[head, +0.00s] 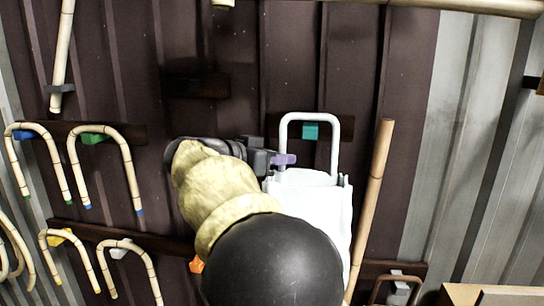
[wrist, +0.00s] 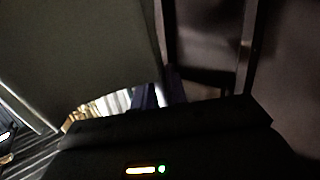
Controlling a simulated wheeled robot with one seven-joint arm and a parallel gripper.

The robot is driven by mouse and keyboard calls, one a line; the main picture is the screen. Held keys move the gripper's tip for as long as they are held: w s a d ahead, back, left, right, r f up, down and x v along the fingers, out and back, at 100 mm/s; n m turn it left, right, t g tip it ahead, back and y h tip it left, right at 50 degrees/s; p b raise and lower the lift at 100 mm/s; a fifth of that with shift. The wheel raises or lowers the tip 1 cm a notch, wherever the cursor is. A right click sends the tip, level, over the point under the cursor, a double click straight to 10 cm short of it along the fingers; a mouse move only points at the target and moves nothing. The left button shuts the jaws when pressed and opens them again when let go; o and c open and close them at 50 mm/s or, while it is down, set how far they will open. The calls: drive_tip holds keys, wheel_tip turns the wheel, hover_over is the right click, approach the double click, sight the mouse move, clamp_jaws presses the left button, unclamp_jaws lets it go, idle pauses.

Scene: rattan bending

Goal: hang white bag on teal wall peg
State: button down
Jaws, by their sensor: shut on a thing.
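The white bag (head: 318,215) hangs upright in front of the dark wall, with its stiff white loop handle (head: 337,140) standing up above it. The teal wall peg (head: 310,131) shows inside the loop, just below its top bar. I cannot tell whether the loop is around the peg or only in front of it. My gripper (head: 284,160), with purple fingertips, is shut on the bag at the left foot of the handle. In the wrist view the bag (wrist: 80,45) is a large shaded surface at left, beside the purple fingertips (wrist: 160,92); the peg cannot be made out there.
Bent rattan canes hang at left on a blue peg (head: 22,135), a green peg (head: 92,138) and a yellow peg (head: 58,237). A straight rattan pole (head: 372,200) leans close to the bag's right side. A cardboard box (head: 495,295) stands at the lower right.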

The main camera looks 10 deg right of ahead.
drive_tip(key=shift+w+d+f, duration=0.1)
drive_tip(key=shift+d+f, duration=0.1)
drive_tip(key=shift+f, duration=0.1)
drive_tip(key=shift+w+a+f, duration=0.1)
idle(0.3)
drive_tip(key=c, duration=1.3)
unclamp_jaws()
drive_tip(key=shift+a, duration=0.15)
drive_tip(key=b+v, duration=0.3)
drive_tip(key=v, duration=1.4)
drive_tip(key=shift+a, duration=0.2)
drive_tip(key=shift+s+b, duration=0.25)
drive_tip(key=shift+b, duration=0.05)
